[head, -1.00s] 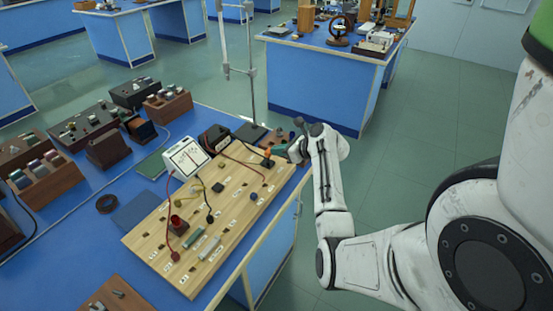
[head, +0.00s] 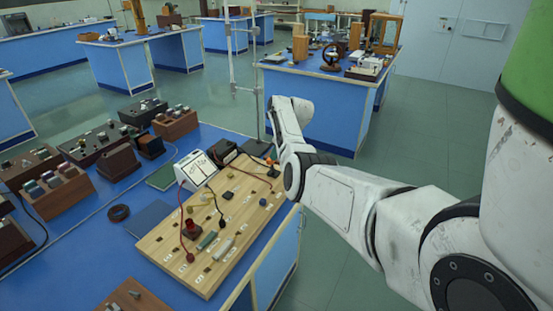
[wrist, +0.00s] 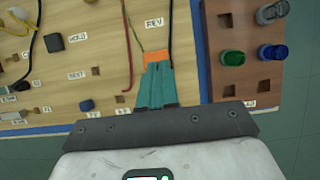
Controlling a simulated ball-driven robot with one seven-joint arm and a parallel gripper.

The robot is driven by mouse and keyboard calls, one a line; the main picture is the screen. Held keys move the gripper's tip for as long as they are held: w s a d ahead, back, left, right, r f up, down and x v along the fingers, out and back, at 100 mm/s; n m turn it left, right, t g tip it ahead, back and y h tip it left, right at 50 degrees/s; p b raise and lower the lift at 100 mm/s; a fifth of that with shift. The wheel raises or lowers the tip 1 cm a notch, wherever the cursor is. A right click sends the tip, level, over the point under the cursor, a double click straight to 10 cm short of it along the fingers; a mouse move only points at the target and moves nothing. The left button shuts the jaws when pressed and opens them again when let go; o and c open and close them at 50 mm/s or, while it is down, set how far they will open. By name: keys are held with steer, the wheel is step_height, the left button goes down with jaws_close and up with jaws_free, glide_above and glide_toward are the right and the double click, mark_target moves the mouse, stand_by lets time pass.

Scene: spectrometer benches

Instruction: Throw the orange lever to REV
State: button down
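The orange lever (wrist: 156,57) shows as an orange block just below the REV label (wrist: 154,22) in the wrist view. A small orange spot of it (head: 268,160) also shows at the far end of the wooden board (head: 160,250) in the head view. My gripper (wrist: 156,66) has its teal fingers closed side by side, with the tips at the near edge of the orange block; I cannot tell if they press on it. In the head view my arm hides the gripper. The lever's base is mostly hidden.
HOLD (wrist: 77,38) and TEST (wrist: 75,75) labels lie left of the lever. A red wire (wrist: 127,55) runs close to the fingers. A brown block with green and blue plugs (wrist: 271,53) stands to the right. A white meter (head: 195,170) stands beside the board.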

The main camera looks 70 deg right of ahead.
stand_by(0.4)
steer(key=shift+r+p, duration=0.7)
steer(key=shift+p, duration=0.1)
steer(key=s+a+r+p, duration=0.2)
steer(key=s+r, duration=0.6)
steer(key=r, duration=0.2)
steer(key=shift+s+p, duration=0.15)
steer(key=shift+p, duration=0.2)
